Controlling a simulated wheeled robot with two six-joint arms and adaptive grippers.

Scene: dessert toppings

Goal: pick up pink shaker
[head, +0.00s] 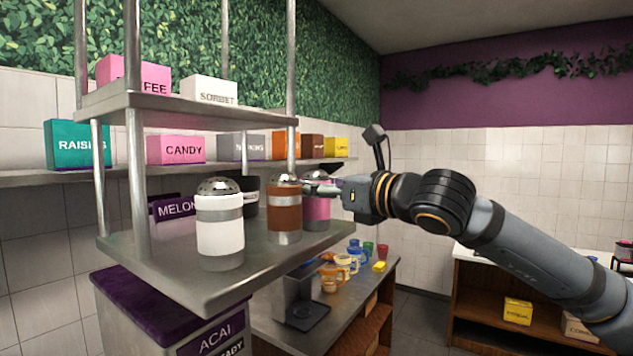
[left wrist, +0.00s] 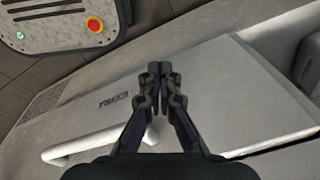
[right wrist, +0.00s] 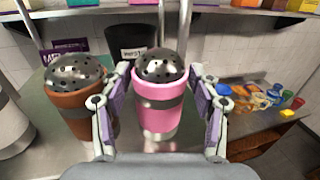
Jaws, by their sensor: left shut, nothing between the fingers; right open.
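The pink shaker (head: 316,213) stands upright on the metal shelf (head: 190,277), partly hidden behind the brown shaker (head: 284,212) in the head view. In the right wrist view the pink shaker (right wrist: 158,108) has a dark domed lid with holes and a grey band. My right gripper (head: 318,185) is open at the pink shaker. In the right wrist view its fingers (right wrist: 160,95) stand on both sides of the shaker, the left one between it and the brown shaker (right wrist: 76,95). My left gripper (left wrist: 158,75) is shut and empty, away from the shelf.
A white shaker (head: 219,222) stands left of the brown one, and a dark container (head: 250,196) stands behind. A metal post (head: 291,80) rises near the shakers. A lower counter (head: 345,305) holds cups. Open room lies right of the pink shaker.

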